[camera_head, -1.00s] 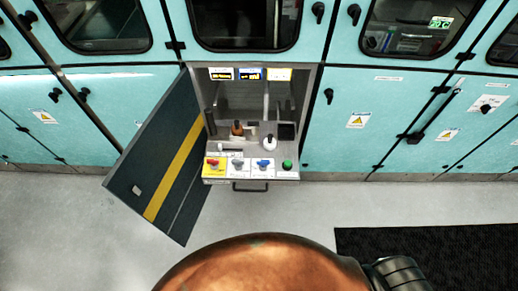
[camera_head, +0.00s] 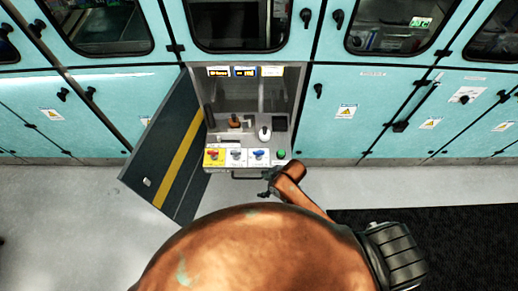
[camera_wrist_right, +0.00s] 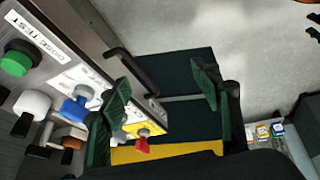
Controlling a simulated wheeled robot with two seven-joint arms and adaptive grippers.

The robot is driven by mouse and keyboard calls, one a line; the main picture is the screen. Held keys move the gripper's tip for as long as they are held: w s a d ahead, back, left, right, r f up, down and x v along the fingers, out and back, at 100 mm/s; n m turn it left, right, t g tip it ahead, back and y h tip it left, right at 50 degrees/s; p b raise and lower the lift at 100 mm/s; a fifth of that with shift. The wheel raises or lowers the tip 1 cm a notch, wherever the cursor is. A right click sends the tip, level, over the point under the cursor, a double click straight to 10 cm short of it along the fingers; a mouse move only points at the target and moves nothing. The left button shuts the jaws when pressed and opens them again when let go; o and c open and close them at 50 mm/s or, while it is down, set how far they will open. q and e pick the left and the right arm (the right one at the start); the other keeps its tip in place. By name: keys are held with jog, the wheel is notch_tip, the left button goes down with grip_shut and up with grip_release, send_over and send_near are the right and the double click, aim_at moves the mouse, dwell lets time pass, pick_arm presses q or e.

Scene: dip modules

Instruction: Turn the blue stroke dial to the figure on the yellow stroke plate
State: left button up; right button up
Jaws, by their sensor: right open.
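The blue dial (camera_head: 258,154) sits on a white plate in the row of controls on the open cabinet's panel. It also shows in the right wrist view (camera_wrist_right: 78,108), left of the fingers. A pale yellow plate (camera_head: 271,71), likely the stroke plate, is at the top right of the recess; its figure is too small to read. My right gripper (camera_head: 268,187) is open and empty, in front of and below the panel, apart from the dial. In the wrist view its green fingers (camera_wrist_right: 160,95) are spread. My left gripper is not in view.
A red knob (camera_head: 214,154) on a yellow plate, a second knob (camera_head: 236,154) and a green button (camera_head: 281,155) share the panel. A handle (camera_wrist_right: 132,72) juts from its front. The open door (camera_head: 165,140) stands to the left. A white knob (camera_head: 264,133) rises behind.

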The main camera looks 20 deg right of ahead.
jog(key=w+a+r+n, duration=0.1)
jog(key=a+r+n, duration=0.4)
notch_tip(320, 180, up, 3)
jog(key=n+g+h, duration=0.3)
jog(key=n+h, duration=0.1)
jog(key=n, duration=1.1)
send_over(259, 151)
jog(key=shift+s+a+p, duration=0.3)
jog(key=shift+p, duration=0.1)
jog(key=shift+w+d, duration=0.2)
jog(key=shift+d, duration=0.05)
jog(key=shift+f, duration=0.4)
notch_tip(259, 151, down, 7)
jog(key=shift+r, duration=0.15)
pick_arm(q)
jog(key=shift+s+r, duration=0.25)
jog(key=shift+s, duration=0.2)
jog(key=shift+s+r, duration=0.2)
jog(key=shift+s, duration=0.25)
